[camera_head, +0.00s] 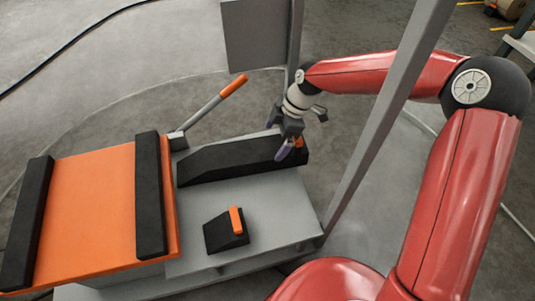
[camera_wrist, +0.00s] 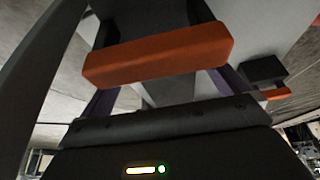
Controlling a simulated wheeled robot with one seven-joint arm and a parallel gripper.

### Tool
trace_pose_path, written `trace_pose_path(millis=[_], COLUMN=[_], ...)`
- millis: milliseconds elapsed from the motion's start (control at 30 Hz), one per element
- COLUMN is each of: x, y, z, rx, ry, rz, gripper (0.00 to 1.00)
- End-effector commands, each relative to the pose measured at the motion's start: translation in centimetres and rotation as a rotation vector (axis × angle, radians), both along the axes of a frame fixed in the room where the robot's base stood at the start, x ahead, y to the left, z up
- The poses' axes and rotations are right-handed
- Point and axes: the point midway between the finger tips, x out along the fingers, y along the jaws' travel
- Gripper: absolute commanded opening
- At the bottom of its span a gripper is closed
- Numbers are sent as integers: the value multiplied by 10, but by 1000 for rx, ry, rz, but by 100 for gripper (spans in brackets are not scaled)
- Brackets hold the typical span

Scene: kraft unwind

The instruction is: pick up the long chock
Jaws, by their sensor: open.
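The long chock (camera_head: 235,160) is a long black wedge lying on the grey deck, with an orange handle (camera_head: 299,142) near its right end. My gripper (camera_head: 287,148) points down over that end, its purple fingers at the handle. In the wrist view, the orange handle (camera_wrist: 158,54) crosses the picture in front of my gripper (camera_wrist: 160,85), hiding part of the fingers, which are apart. Dark chock body shows beyond the handle. I cannot tell whether a finger touches the handle.
A short black chock (camera_head: 222,236) with an orange handle sits in front on the deck (camera_head: 285,222). An orange platform (camera_head: 90,205) with black bars is at left. An orange-tipped lever (camera_head: 212,104) rises behind. A grey post (camera_head: 375,135) stands right of the deck.

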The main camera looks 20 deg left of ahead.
Motion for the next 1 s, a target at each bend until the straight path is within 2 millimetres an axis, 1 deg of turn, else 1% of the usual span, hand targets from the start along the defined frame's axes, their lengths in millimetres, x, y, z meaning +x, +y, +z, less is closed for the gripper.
trace_pose_path(millis=[167, 333, 400, 600, 667, 1000], x=[-9, -17, -18, -17, -17, -17], y=[6, 14, 15, 15, 15, 15], z=[-18, -41, -46, -45, -45, -45], rx=[-1, -1, -2, -1, -1, -1], ry=[1, 2, 1, 0, 0, 0], rz=[1, 0, -1, -3, -3, -3], gripper=[100, 100, 100, 100, 93, 49])
